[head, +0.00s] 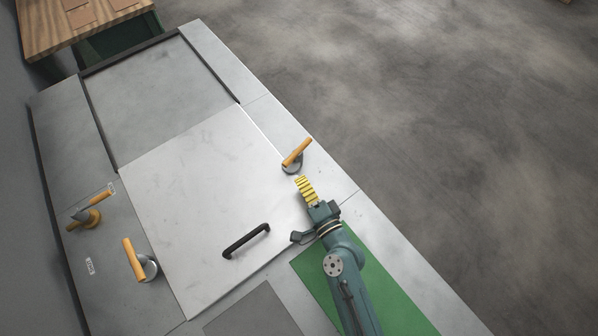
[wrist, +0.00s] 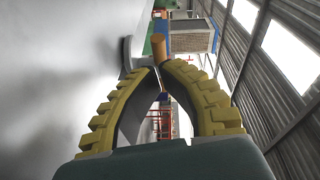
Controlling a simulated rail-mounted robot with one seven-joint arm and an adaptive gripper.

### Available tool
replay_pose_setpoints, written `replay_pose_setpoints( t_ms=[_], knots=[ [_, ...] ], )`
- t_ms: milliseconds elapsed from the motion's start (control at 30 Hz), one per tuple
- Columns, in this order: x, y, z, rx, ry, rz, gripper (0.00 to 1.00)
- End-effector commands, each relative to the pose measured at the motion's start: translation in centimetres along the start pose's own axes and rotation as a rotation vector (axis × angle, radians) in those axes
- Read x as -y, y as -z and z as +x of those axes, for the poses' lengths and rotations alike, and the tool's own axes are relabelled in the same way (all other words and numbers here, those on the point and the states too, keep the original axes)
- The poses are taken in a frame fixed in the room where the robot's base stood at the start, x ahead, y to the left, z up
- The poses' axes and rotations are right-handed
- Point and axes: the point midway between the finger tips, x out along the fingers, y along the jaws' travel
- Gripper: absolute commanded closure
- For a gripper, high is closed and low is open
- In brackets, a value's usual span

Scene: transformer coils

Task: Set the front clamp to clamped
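A second orange-handled clamp (head: 134,260) stands at the plate's lower left, and a third orange-handled fixture (head: 88,212) is at the far left. The frames do not mark which is the front clamp. My gripper (head: 300,180) has yellow ribbed fingers just below the right clamp, apparently apart from it. In the wrist view, its fingertips (wrist: 160,66) meet or nearly meet, with nothing seen between them. An orange handle (wrist: 158,46) shows just beyond the tips.
A black bar handle (head: 246,240) is on the pale plate, left of my arm. A green mat (head: 400,305) lies under my arm. Small labels (head: 90,266) are on the left side. A wooden table (head: 45,28) stands at the upper left. Floor (head: 450,130) lies open at right.

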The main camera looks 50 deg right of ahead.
Motion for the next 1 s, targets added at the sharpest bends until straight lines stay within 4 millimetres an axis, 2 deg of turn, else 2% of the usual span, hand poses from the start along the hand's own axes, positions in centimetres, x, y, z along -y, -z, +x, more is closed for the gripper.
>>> replay_pose_setpoints(
  t_ms=[33, 100, 333, 500, 1000],
  knots=[
    [0.8, -1.3, -0.9, 0.012, -0.004, -0.001, 1.0],
    [1.3, -2.7, -1.9, 0.013, -0.004, -0.001, 1.0],
    [1.9, -6.0, -4.4, 0.008, 0.0, 0.0, 1.0],
    [1.7, -6.7, -5.0, 0.003, 0.0, -0.001, 1.0],
    [1.6, -6.6, -5.0, 0.002, 0.0, -0.001, 1.0]
  ],
)
